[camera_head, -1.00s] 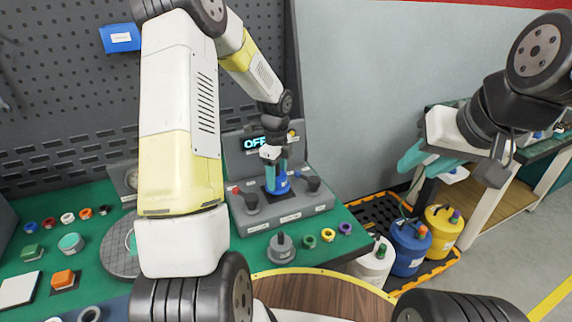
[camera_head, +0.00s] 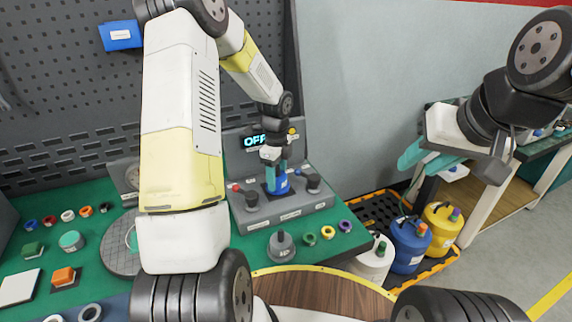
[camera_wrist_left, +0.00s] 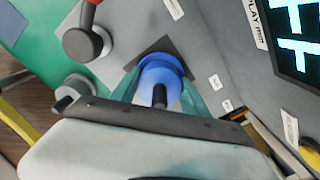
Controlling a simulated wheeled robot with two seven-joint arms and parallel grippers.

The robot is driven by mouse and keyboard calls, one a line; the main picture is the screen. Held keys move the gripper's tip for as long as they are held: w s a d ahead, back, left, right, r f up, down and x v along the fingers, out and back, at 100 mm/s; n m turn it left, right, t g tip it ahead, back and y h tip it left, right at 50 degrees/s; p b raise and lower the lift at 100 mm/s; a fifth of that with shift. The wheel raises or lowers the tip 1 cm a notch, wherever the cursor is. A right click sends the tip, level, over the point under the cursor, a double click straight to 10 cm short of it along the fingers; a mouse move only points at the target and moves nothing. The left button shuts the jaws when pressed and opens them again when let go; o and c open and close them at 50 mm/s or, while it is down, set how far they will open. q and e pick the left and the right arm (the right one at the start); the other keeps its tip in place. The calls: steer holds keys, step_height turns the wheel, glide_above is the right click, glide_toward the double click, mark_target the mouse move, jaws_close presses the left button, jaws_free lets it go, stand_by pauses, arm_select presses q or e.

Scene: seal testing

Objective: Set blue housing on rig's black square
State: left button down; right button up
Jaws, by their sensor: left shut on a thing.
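The blue housing (camera_head: 281,186) is on the black square (camera_head: 266,188) of the grey rig (camera_head: 290,209), or very close above it; I cannot tell whether it touches. My left gripper (camera_head: 275,170) is over the rig with its teal fingers shut around the housing. In the left wrist view the round blue housing (camera_wrist_left: 162,77) sits between the teal fingers (camera_wrist_left: 160,98), with the dark square (camera_wrist_left: 150,52) showing around its far side. My right gripper (camera_head: 416,156) hangs empty in the air at the right, away from the rig; its finger gap is not clear.
Dark knobs stand either side of the square, one (camera_head: 251,199) at left and one (camera_head: 313,183) at right. A display (camera_head: 255,141) reads OFF behind. Coloured rings (camera_head: 328,233) and a grey weight (camera_head: 281,247) lie in front. Jugs (camera_head: 410,246) stand on the floor at right.

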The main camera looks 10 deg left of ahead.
arm_select(q)
steer(key=shift+f, duration=0.35)
stand_by(0.6)
steer(key=shift+c, duration=2.3)
jaws_free()
steer(key=shift+r, duration=4.5)
